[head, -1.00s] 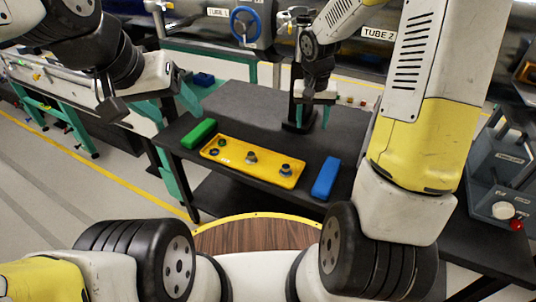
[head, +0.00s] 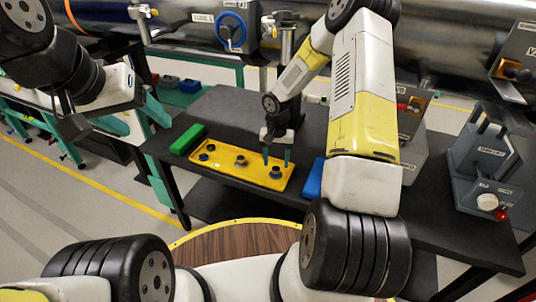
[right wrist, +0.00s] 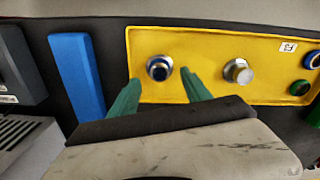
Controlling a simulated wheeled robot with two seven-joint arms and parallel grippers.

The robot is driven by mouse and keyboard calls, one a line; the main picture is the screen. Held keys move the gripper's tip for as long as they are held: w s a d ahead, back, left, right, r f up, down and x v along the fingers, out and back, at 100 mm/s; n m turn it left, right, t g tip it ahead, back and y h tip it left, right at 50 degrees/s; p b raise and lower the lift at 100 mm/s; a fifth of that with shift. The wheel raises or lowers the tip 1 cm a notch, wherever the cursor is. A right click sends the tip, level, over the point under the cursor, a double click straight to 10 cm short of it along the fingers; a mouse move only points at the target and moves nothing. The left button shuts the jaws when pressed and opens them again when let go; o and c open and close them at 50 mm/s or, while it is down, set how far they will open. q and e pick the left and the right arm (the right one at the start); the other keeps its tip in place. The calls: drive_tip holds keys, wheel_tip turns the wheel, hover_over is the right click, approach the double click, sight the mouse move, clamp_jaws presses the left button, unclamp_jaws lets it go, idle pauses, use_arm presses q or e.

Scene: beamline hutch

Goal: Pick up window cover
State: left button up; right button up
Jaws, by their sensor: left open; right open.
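A yellow tray (head: 222,168) lies on the dark table and holds several small round fittings. One fitting with a blue ring and dark centre (right wrist: 159,68) sits at the tray's end near the blue block; it also shows in the head view (head: 276,172). A silver fitting (right wrist: 238,71) is beside it, and a blue-ringed and a green-ringed one are further along. No label tells which is the window cover. My right gripper (head: 277,157) is open above the tray, its green fingers either side of the first fitting in the wrist view. My left gripper (head: 148,112) is open and empty, away at left.
A green block (head: 187,139) lies left of the tray and a blue block (head: 314,178) right of it, close to my right arm. A grey device (head: 485,160) with a red button stands at the right. The table behind the tray is mostly clear.

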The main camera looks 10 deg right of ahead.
sight(276, 168)
wheel_tip(276, 168, down, 4)
drive_tip(key=shift+f, duration=0.15)
drive_tip(key=c, duration=1.2)
drive_tip(key=shift+r, duration=0.55)
drive_tip(key=r, duration=0.1)
drive_tip(key=s+r, duration=0.1)
drive_tip(key=shift+a+r, duration=0.1)
drive_tip(key=shift+r, duration=0.25)
drive_tip(key=s+a, duration=0.1)
drive_tip(key=s, duration=0.4)
drive_tip(key=s+a, duration=0.1)
drive_tip(key=s, duration=0.3)
drive_tip(key=s+a+r, duration=0.1)
drive_tip(key=s, duration=0.4)
drive_tip(key=shift+s+r, duration=0.1)
drive_tip(key=shift+s, duration=0.25)
